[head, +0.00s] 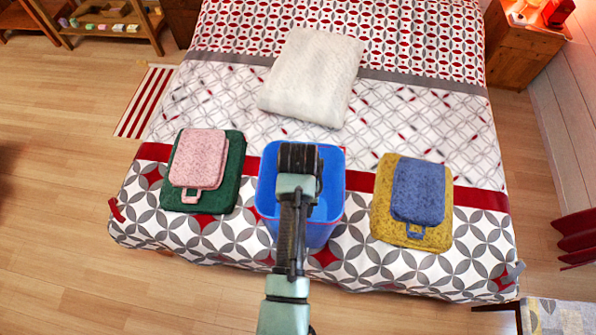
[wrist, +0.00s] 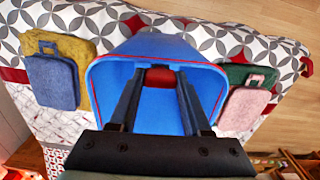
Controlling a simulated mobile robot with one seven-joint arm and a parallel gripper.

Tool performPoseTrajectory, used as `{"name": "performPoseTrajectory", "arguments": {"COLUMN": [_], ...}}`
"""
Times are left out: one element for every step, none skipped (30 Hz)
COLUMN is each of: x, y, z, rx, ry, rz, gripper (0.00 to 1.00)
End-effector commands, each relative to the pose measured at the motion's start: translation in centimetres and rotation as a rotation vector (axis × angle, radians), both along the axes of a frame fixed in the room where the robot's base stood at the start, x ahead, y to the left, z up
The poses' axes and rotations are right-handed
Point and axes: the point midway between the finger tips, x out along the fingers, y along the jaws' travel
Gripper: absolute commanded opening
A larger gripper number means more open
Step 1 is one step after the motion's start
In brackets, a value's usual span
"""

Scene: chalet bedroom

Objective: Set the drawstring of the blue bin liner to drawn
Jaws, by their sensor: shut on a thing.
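The blue bin liner (wrist: 158,48) shows as a blue, open-mouthed container standing on the bed; it also shows in the head view (head: 267,185). A thin red line, which looks like the drawstring (wrist: 222,72), runs along its rim. My gripper (wrist: 160,88) reaches over the mouth, its two dark fingers either side of a small red piece (wrist: 160,76), which looks like the drawstring's pull. The gripper is shut on this red piece. In the head view my wrist hides the fingertips and the red piece.
A green folded cloth (head: 232,170) with a pink one (head: 198,158) lies left of the liner. A yellow cloth (head: 384,215) with a blue one (head: 418,190) lies right. A white folded blanket (head: 312,75) lies behind. The bed's front edge is near.

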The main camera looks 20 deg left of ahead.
Motion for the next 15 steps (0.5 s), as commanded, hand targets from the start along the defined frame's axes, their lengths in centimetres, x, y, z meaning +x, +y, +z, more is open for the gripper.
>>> {"name": "performPoseTrajectory", "arguments": {"x": [0.1,0.1,0.1,0.1,0.1,0.1,0.1,0.1,0.1,0.1,0.1,0.1,0.1,0.1,0.1], "y": [0.0,0.0,0.0,0.0,0.0,0.0,0.0,0.0,0.0,0.0,0.0,0.0,0.0,0.0,0.0], "z": [0.5,0.7,2.0,2.5,2.9,3.4,3.7,3.9,4.1,4.1,4.1,4.1,4.1,4.0,3.9], "rx": [0.001,0.001,0.001,0.001,0.001,0.001,0.001,0.001,0.001,0.001,0.001,0.001,0.001,0.001,0.001], "ry": [-0.003,-0.003,-0.003,-0.003,-0.003,-0.003,-0.002,-0.002,-0.002,-0.002,-0.002,-0.002,-0.002,-0.002,-0.002], "rz": [0.000,0.000,0.000,0.000,0.000,0.000,0.000,0.000,0.000,0.000,0.000,0.000,0.000,0.000,0.000], "gripper": [0.00,0.00,0.00,0.00,0.00,0.00,0.00,0.00,0.00,0.00,0.00,0.00,0.00,0.00,0.00]}}
